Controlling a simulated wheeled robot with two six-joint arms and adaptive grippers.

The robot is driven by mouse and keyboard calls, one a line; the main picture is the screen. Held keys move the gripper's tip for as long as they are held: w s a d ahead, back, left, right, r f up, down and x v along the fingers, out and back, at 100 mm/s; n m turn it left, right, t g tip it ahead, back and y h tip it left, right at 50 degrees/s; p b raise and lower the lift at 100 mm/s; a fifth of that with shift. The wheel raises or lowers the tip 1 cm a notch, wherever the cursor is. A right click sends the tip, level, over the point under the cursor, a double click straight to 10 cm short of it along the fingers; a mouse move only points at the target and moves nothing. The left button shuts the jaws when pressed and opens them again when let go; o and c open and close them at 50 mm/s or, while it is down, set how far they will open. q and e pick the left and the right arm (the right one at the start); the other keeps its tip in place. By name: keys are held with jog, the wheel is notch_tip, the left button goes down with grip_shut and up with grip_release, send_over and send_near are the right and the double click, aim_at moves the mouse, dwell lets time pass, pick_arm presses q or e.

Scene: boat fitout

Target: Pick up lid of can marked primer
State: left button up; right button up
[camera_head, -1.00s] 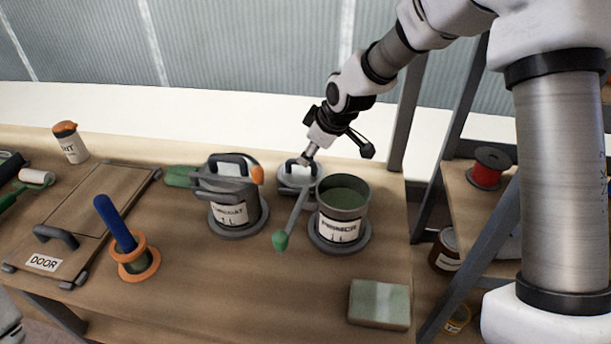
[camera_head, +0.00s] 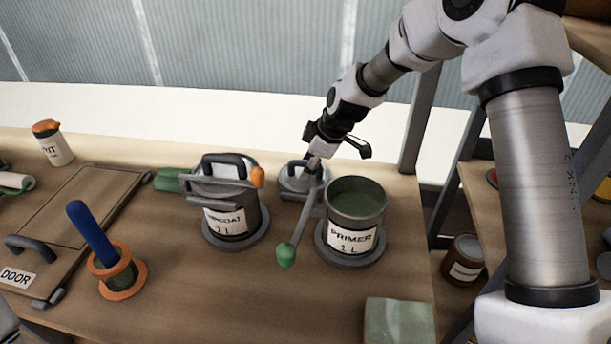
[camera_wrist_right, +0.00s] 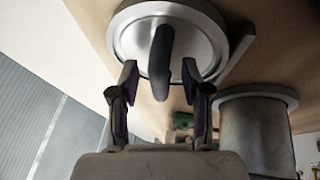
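The can marked PRIMER (camera_head: 352,238) stands open on the bench, with green inside. A round silver lid with a dark arched handle (camera_head: 291,181) lies on the bench just behind and left of it. My right gripper (camera_head: 312,163) is at this lid, partly hiding it. In the right wrist view, the lid (camera_wrist_right: 130,40) is in front of my open right gripper (camera_wrist_right: 160,77). Its fingers stand on either side of the handle (camera_wrist_right: 161,58), with gaps visible.
A stick with a green tip (camera_head: 286,256) lies beside the primer can. A TOPCOAT can (camera_head: 232,222) with a clamp-like tool on top stands to the left. An orange holder with a blue handle (camera_head: 117,277) and a green-grey block (camera_head: 398,321) are nearer the front.

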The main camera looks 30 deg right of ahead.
grip_shut()
